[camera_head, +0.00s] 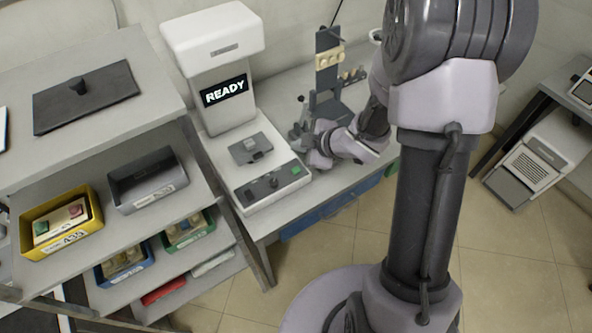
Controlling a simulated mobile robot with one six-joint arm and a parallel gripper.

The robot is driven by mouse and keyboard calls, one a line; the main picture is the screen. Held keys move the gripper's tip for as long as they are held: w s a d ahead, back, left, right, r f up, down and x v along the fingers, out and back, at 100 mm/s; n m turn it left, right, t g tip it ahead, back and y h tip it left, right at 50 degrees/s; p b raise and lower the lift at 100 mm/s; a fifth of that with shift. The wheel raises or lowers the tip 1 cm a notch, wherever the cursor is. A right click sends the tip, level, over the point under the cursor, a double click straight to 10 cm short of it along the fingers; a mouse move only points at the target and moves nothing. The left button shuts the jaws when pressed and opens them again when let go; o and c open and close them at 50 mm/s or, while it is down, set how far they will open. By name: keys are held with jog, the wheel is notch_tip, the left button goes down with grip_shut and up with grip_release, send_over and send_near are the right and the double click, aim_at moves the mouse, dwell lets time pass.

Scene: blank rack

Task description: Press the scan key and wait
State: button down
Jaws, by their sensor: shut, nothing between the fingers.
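The scanner (212,60) is a tall white machine on a bench, left of centre. Its dark display (224,91) reads READY. A dark grey plate (250,148) lies on its flat bed. At the front of the base is a dark control panel with a green key (296,170) at its right end and a small dark knob (273,183) left of it. I cannot read labels on the keys. My gripper (298,132) is shut and empty. It is above and behind the green key in the picture, apart from it, partly hidden by my wrist.
A shelf rack at left holds a yellow bin (62,258), a grey bin (178,181), a blue bin (103,277) and a green bin (203,226). A dark holder (327,42) stands on the bench behind my wrist. Another bench is at right.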

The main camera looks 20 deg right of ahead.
aim_at(299, 171)
notch_tip(299, 171, down, 8)
jog(key=b, duration=0.6)
jog(key=shift+r, duration=0.15)
dwell(1.5)
jog(key=shift+f+b, duration=0.35)
jog(key=shift+b, duration=0.15)
jog(key=shift+f+b, duration=0.45)
dwell(0.6)
jog(key=shift+r+p, duration=0.85)
jog(key=shift+r, duration=0.1)
notch_tip(299, 171, up, 5)
jog(key=p, duration=0.4)
jog(key=shift+p, duration=0.4)
